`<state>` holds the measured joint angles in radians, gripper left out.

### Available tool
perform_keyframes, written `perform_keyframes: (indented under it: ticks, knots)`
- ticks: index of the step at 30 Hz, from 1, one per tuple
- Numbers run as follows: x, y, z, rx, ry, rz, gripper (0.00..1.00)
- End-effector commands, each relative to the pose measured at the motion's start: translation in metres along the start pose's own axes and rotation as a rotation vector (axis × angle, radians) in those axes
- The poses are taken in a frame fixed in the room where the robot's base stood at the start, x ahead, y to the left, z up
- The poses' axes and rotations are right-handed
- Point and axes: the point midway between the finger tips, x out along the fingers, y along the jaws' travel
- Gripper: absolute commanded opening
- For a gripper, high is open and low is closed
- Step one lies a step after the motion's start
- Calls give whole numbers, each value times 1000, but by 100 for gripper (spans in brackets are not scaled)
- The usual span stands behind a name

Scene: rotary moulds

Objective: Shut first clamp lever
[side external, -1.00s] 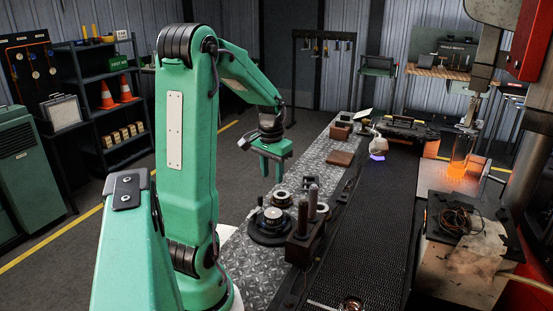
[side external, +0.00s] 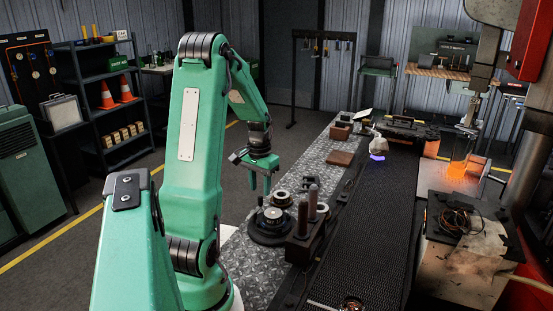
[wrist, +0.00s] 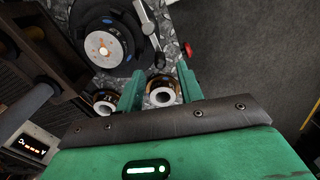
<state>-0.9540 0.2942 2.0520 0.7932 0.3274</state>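A round dark mould (side external: 272,224) with a lighter centre sits on the metal plate bench in the side view. In the wrist view the mould (wrist: 100,45) is at the upper left, with blue marks and an orange-spotted pale centre. A small red knob (wrist: 187,48) lies to the right. My gripper (side external: 260,190) hangs fingers-down just behind and left of the mould. In the wrist view its fingers (wrist: 158,78) are apart with nothing gripped.
A white-topped ring part (wrist: 163,96) shows between and below my fingers, and another ring (wrist: 104,107) to the left. A block with upright dark posts (side external: 303,240) stands right of the mould. A dark conveyor (side external: 370,230) runs alongside. Bare plate (side external: 315,165) lies behind.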

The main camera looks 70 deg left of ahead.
Motion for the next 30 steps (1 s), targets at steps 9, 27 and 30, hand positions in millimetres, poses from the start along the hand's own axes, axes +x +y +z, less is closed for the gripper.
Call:
perform_keyframes:
  ticks: [9, 27, 30]
  knots:
    - [35, 0, 0, 0, -2, 1, 37]
    - [42, 0, 0, 0, 0, 0, 4]
    - [42, 0, 0, 0, 0, 0, 0]
